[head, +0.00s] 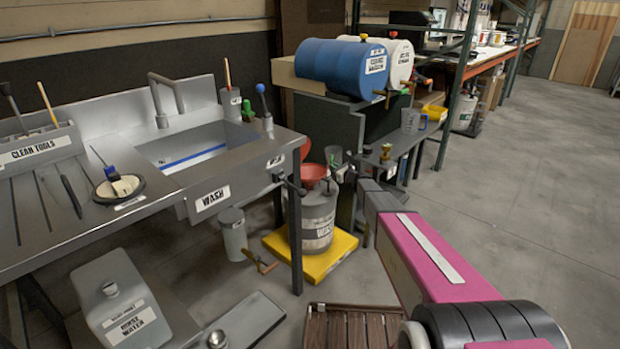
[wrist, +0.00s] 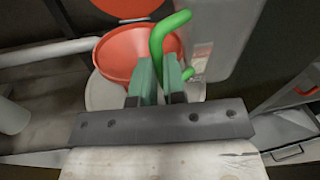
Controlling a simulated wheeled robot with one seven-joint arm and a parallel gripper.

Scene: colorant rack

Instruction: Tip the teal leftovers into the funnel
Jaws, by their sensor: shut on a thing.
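The red funnel (head: 313,172) stands in the top of a grey waste can (head: 319,218) with a partly hidden label. It also shows in the wrist view (wrist: 118,58), just beyond my fingers. My gripper (wrist: 161,85) has green fingers, shut on a bright green curved handle (wrist: 157,48). A greyish container with a small label (wrist: 215,35) is beside the handle, right of the funnel; it appears to belong to the handle. In the head view a small greyish cup (head: 334,155) shows near my arm's end, right of the funnel. No teal liquid is visible.
The can stands on a yellow platform (head: 282,245) beside the wash sink bench (head: 230,165). A red disc (wrist: 128,5) is above the funnel in the wrist view. A shelf with blue (head: 340,62) and white drums is behind. Open floor lies to the right.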

